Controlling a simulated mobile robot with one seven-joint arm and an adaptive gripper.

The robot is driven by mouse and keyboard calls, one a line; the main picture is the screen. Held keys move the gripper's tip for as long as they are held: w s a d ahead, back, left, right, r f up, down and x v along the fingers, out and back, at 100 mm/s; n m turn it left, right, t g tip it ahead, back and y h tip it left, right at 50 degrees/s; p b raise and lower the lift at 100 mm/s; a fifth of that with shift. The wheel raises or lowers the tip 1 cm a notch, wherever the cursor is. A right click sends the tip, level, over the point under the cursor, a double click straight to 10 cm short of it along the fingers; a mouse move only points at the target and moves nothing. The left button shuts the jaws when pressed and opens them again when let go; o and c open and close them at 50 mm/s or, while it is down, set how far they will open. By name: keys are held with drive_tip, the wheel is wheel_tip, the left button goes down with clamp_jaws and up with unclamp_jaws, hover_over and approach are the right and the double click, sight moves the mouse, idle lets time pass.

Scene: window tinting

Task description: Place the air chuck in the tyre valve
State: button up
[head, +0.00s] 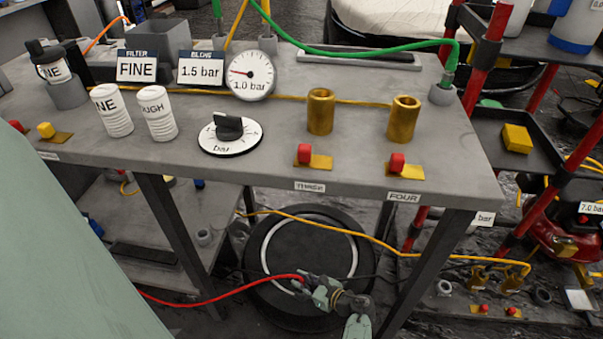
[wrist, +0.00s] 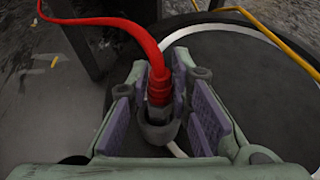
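The air chuck (wrist: 158,108) is a dark grey fitting on the end of a red hose (wrist: 140,40). In the head view my gripper (head: 322,292) is low, over the near part of a black tyre (head: 268,290) with a white ring, which lies flat beneath the bench. The red hose runs left from the gripper.
The grey bench (head: 270,125) stands above the tyre; its front leg (head: 425,270) is close to the right of my gripper. A yellow hose (head: 345,228) crosses over the tyre. A red compressor (head: 570,235) and red posts stand at the right.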

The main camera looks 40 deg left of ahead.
drive_tip(key=o, duration=0.4)
drive_tip(key=shift+d+r+p, duration=0.2)
drive_tip(key=shift+r+p, duration=0.15)
drive_tip(key=shift+r, duration=0.05)
drive_tip(key=p+v, duration=0.2)
drive_tip(key=v, duration=0.9)
drive_tip(key=shift+d+p, duration=0.25)
drive_tip(key=shift+p, duration=0.1)
